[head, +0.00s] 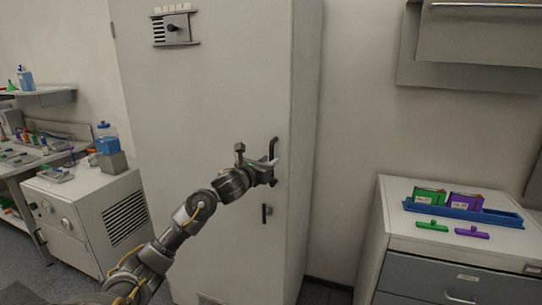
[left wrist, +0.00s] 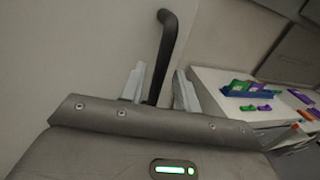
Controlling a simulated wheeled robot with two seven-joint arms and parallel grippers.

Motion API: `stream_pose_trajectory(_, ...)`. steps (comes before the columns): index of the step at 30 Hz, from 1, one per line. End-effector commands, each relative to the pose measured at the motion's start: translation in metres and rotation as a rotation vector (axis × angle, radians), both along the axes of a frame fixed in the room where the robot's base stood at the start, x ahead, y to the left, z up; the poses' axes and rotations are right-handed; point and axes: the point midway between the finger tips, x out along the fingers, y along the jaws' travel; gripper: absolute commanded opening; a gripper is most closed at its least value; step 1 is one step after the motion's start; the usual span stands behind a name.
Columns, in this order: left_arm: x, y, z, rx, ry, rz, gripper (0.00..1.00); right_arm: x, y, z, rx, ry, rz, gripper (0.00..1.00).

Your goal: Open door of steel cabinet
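The tall, pale steel cabinet (head: 215,105) stands at the centre of the head view, its door flush and shut. A dark bar handle (head: 274,147) is near the door's right edge. My left gripper (head: 268,165) is at this handle. In the left wrist view, the black handle (left wrist: 166,45) rises between the two pale fingers of my left gripper (left wrist: 158,90). The fingers are apart, with a gap showing beside the handle, so the gripper is open. The handle's lower part is hidden behind the gripper. My right gripper is in neither view.
A small dark latch (head: 266,214) sits lower on the door. At right, a drawer unit (head: 455,250) holds a blue tray (head: 465,211) with green and purple items. At left, a white vented unit (head: 85,215) carries a blue-capped bottle (head: 106,137). Bare wall lies right of the cabinet.

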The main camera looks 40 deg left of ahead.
Motion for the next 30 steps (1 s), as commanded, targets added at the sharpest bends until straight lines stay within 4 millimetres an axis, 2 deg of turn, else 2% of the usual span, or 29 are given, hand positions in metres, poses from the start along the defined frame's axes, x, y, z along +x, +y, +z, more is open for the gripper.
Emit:
stream_pose_trajectory(6,0.021,0.003,0.001,-0.003,0.001,0.0,0.32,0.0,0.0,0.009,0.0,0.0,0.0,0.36)
stream_pose_trajectory(16,0.024,0.004,0.0,0.0,0.0,0.001,0.32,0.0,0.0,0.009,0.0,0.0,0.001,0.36)
stream_pose_trajectory(24,0.024,0.004,0.0,-0.001,0.0,0.001,0.0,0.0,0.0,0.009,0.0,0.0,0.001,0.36)
stream_pose_trajectory(30,0.024,0.004,0.0,-0.001,0.0,0.001,0.0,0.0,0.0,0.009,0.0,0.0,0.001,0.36)
